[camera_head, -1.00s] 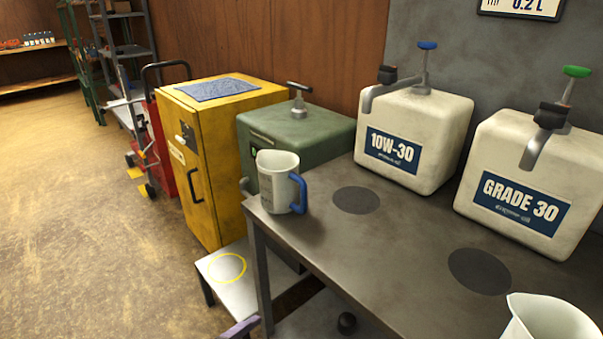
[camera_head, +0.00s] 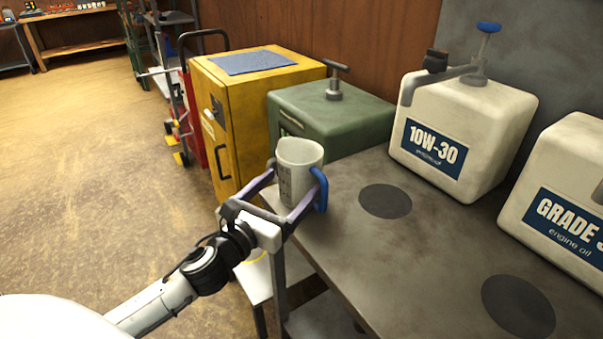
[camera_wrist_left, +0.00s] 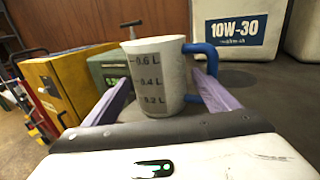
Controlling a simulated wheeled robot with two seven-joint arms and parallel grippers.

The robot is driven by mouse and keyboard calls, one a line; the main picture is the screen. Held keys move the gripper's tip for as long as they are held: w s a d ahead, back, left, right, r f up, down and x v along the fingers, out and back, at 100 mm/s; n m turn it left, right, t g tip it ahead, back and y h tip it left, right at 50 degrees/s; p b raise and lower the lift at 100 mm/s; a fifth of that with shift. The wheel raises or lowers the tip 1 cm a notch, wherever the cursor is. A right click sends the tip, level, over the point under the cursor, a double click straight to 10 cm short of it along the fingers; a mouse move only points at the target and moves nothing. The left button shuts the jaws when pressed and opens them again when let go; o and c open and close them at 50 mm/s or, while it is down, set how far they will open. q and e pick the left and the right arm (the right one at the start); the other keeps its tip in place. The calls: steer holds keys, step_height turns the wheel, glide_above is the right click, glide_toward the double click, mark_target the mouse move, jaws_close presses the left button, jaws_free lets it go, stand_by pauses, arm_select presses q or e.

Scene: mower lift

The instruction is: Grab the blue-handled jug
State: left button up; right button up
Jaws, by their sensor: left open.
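The jug (camera_head: 300,158) with the blue handle (camera_head: 321,190) stands upright near the left corner of the grey table. My left gripper (camera_head: 293,187) is open, with one purple finger on each side of the jug. In the left wrist view the jug (camera_wrist_left: 157,80) shows a litre scale facing me, and its blue handle (camera_wrist_left: 205,60) points right. There the open fingers of the left gripper (camera_wrist_left: 160,95) flank the jug, the right finger passing by the handle. I cannot tell whether either finger touches it. My right gripper is not in view.
A 10W-30 oil container (camera_head: 462,130) and a Grade 30 container (camera_head: 565,190) stand at the table's back. Two dark round spots mark the grey table (camera_head: 430,270). A green tank (camera_head: 330,120) and a yellow cabinet (camera_head: 250,110) stand behind the jug.

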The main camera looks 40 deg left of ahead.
arm_select(q)
steer(key=shift+w+a+f, duration=0.1)
steer(key=shift+w+a, duration=0.05)
steer(key=shift+w, duration=1.2)
steer(key=shift+w+a, duration=0.15)
steer(key=shift+w, duration=1.2)
steer(key=c, duration=0.8)
